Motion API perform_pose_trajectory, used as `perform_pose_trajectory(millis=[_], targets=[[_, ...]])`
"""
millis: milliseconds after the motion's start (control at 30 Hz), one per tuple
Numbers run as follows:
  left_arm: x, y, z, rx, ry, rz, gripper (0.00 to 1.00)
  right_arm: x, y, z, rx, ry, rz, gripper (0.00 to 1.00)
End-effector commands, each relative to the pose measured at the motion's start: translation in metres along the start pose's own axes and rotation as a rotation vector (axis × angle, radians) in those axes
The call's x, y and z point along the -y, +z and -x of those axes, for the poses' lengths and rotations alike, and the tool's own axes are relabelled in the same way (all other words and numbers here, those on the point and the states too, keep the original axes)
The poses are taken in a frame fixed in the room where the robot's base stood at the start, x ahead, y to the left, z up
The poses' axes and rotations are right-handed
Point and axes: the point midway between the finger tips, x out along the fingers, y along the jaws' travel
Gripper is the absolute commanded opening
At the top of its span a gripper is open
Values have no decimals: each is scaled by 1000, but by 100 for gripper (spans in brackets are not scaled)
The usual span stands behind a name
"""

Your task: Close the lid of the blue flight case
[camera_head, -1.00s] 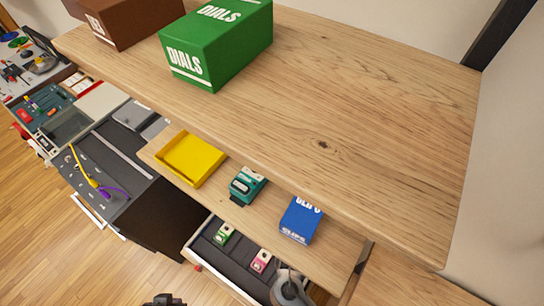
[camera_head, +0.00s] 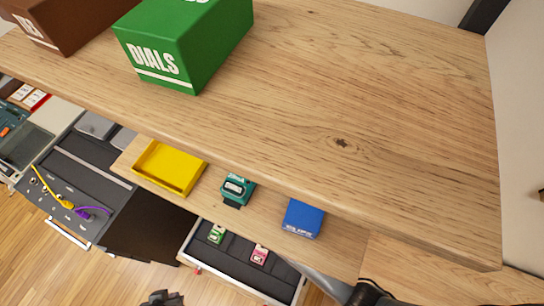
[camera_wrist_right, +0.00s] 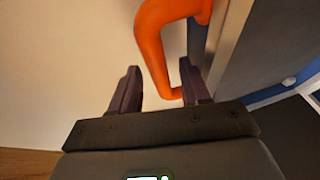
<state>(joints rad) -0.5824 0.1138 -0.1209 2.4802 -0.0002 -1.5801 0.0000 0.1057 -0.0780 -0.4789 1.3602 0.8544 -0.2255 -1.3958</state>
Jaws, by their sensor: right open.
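I cannot identify the blue flight case with certainty in either view. In the right wrist view a blue surface (camera_wrist_right: 290,88) with a pale edge shows at the right, partly hidden by a dark grey panel (camera_wrist_right: 250,55); I cannot tell whether it belongs to the case. My right gripper (camera_wrist_right: 158,82) is open there, with a curved orange piece (camera_wrist_right: 153,45) showing beyond and between its fingers; contact is unclear. In the head view, a dark part at the bottom edge, apparently my left gripper (camera_head: 163,298), is mostly cut off. My right arm (camera_head: 368,292) enters at the bottom.
A wooden shelf (camera_head: 340,100) spans the head view, bearing a green DIALS box (camera_head: 190,45) and a brown box (camera_head: 65,20). Below it are a yellow tray (camera_head: 170,168), a teal pedal (camera_head: 237,188), a small blue box (camera_head: 303,218) and an open drawer (camera_head: 190,250) with small pedals.

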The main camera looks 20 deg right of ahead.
Motion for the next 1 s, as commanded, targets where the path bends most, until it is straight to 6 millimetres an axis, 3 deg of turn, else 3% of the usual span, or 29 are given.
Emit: perform_pose_trajectory(millis=[200, 533, 833, 1000], targets=[[2, 0, -2, 0, -7, -7, 0, 0, 0, -15, 0, 0, -1, 46], [3, 0, -2, 0, -10, -10, 0, 0, 0, -17, -1, -1, -1, 46], [2, 0, -2, -2, -5, -4, 0, 0, 0, -17, -1, -1, -1, 0], [0, -1, -1, -3, 0, 2, 0, 0, 0, -17, -1, -1, -1, 0]])
